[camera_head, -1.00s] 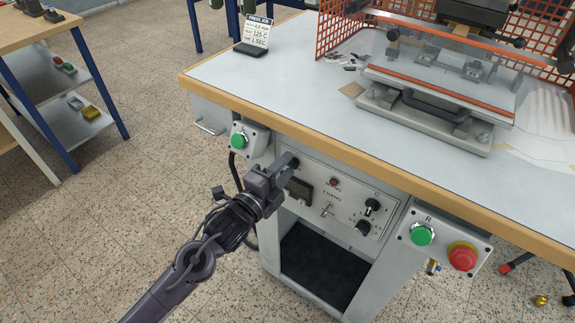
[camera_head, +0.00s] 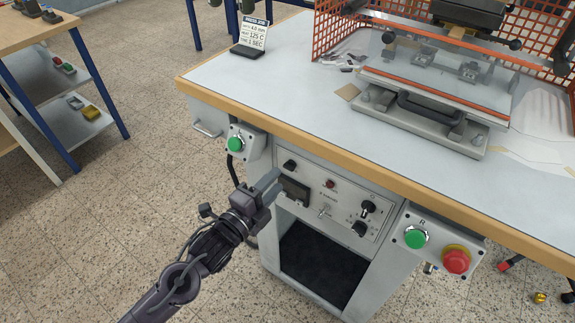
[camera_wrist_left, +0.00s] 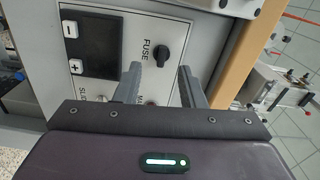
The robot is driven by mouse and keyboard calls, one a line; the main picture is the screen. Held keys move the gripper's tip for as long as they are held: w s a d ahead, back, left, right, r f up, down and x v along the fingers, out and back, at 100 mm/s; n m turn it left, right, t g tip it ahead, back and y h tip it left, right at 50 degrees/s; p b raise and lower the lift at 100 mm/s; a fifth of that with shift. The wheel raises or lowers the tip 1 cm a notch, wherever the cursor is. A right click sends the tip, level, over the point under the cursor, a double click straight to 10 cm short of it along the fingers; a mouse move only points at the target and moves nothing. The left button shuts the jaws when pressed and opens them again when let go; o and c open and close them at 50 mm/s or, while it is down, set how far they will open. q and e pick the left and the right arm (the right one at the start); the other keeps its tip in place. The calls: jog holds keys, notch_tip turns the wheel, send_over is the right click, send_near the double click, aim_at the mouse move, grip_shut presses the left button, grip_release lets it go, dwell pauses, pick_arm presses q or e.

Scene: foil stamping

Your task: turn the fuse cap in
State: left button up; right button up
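The fuse cap (camera_head: 290,165) is a black knob at the upper left of the grey control panel (camera_head: 340,187) under the bench top. In the left wrist view the cap (camera_wrist_left: 162,54) sits beside the word FUSE, with a ridge across its face. My left gripper (camera_head: 276,183) is in front of the panel, a little below and left of the cap. In the left wrist view its two fingers (camera_wrist_left: 160,72) are apart, with nothing between them. The cap lies just beyond the fingertips, apart from them. Whether the cap is fully seated is not clear. My right gripper is not in view.
Near the cap are a dark display (camera_head: 294,190), a red lamp (camera_head: 329,183), a toggle switch (camera_head: 323,210) and black knobs (camera_head: 368,206). A green button box (camera_head: 236,144) stands to the left. The wooden bench edge (camera_head: 330,155) overhangs the panel.

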pick_arm(q)
jog(key=p+v, duration=0.2)
jog(key=v, duration=0.3)
jog(key=shift+s+a+r, duration=0.1)
jog(key=shift+s, duration=0.1)
dwell(0.5)
